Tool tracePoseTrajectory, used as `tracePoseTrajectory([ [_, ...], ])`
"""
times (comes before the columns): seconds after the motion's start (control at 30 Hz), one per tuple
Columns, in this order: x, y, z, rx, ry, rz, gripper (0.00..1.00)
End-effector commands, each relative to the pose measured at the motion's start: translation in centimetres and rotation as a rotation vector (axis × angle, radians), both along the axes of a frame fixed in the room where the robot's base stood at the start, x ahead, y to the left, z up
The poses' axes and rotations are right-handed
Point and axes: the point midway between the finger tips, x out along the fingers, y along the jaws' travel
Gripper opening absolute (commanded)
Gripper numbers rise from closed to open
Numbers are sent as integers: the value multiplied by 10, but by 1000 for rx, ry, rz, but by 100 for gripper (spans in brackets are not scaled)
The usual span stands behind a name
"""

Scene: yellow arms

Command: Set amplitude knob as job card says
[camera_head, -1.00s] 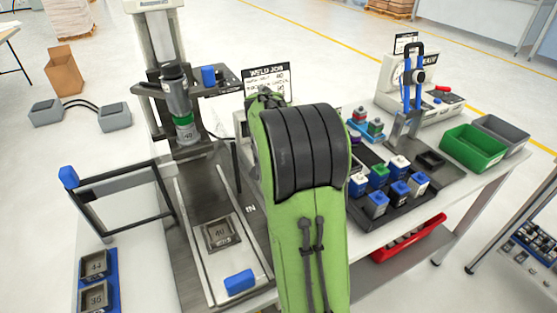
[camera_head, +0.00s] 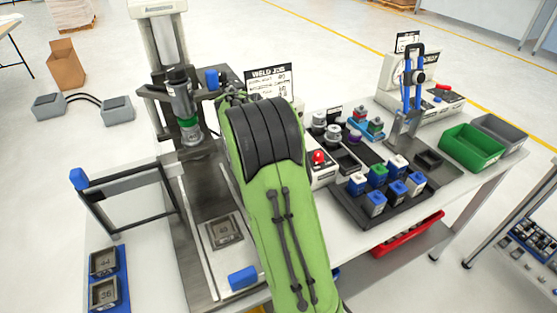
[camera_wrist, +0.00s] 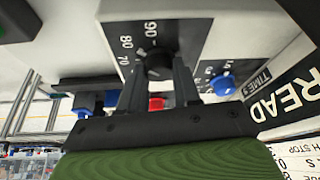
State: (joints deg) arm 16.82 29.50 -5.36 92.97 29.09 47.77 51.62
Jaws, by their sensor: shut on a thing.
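In the wrist view, a black knob (camera_wrist: 157,64) sits on a dark panel (camera_wrist: 185,40) with the numbers 70, 80 and 90 printed around it. My gripper (camera_wrist: 158,78) is shut on this knob, one finger on each side. The knob's pointer is hard to read and no amplitude label is legible. A blue knob (camera_wrist: 222,84) beside it has a smaller scale and a TIME label. In the head view, the job card (camera_head: 268,82) headed WELD JOB stands behind my arm. Its lines are too small to read surely. My green forearm hides the gripper and knobs there.
A red button (camera_wrist: 157,103) lies just beyond my fingers. The welding press (camera_head: 160,40) stands left of my arm, with a fixture (camera_head: 223,232) below it. A black tray (camera_head: 352,208) of blue, white and green parts and a green bin (camera_head: 470,147) are at the right.

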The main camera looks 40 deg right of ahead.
Motion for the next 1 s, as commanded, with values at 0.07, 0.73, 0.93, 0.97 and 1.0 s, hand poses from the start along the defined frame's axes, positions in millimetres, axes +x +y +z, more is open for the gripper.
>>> tracePoseTrajectory([
  [0.07,1,0,1,0,-1,-12,2],
  [0.73,1,0,0,0,-1,-23,58],
  [0.93,0,0,0,0,0,-24,58],
  [0.97,0,0,0,0,-1,-23,58],
  [1.0,1,1,2,0,-1,-23,58],
])
